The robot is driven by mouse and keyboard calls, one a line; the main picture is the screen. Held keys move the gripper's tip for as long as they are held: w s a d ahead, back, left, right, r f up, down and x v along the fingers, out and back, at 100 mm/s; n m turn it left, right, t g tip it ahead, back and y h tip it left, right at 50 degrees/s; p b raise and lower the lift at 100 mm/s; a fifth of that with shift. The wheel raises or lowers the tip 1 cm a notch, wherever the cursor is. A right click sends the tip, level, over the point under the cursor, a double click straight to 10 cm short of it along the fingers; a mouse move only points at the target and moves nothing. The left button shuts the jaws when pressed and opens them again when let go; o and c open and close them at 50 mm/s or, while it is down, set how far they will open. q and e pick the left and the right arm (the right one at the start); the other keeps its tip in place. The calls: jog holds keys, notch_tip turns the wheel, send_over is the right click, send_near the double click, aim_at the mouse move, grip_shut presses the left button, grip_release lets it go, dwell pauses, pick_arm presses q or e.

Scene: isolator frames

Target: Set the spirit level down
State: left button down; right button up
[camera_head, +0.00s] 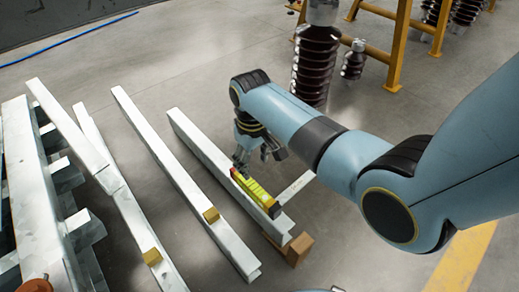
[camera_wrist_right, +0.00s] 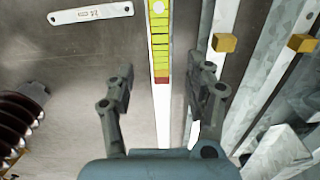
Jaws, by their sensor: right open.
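The spirit level (camera_head: 255,190) is a yellow-green bar with dark marks and a reddish end. It lies lengthwise along the top of a pale steel beam (camera_head: 200,147), near the beam's front end. My right gripper (camera_head: 258,154) is open just above and behind the level's far end. In the right wrist view, the level (camera_wrist_right: 159,40) shows beyond and between the parted fingers of my right gripper (camera_wrist_right: 167,82), with gaps on both sides and nothing held. My left gripper is not in view.
More pale beams (camera_head: 180,170) lie to the left, some with small yellow blocks (camera_head: 211,215). A wooden block (camera_head: 299,250) sits at the front beam's end. A flat holed plate (camera_wrist_right: 90,13) lies beside the beam. Ribbed brown insulators (camera_head: 315,65) and a yellow stand (camera_head: 401,45) are behind.

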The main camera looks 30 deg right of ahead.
jog(key=s+d+r+t, duration=0.1)
jog(key=s+t, duration=0.1)
jog(key=s, duration=0.6)
jog(key=s+d+r+t, duration=0.1)
jog(key=s+d, duration=0.1)
jog(key=s, duration=0.5)
jog(key=s+a+r+t, duration=0.1)
jog(key=s+r+t, duration=0.2)
jog(key=s+r, duration=0.5)
notch_tip(320, 180, up, 3)
jog(key=shift+s+f+m, duration=0.2)
jog(key=shift+s+m, duration=0.05)
jog(key=shift+m, duration=0.05)
jog(key=shift+a, duration=0.1)
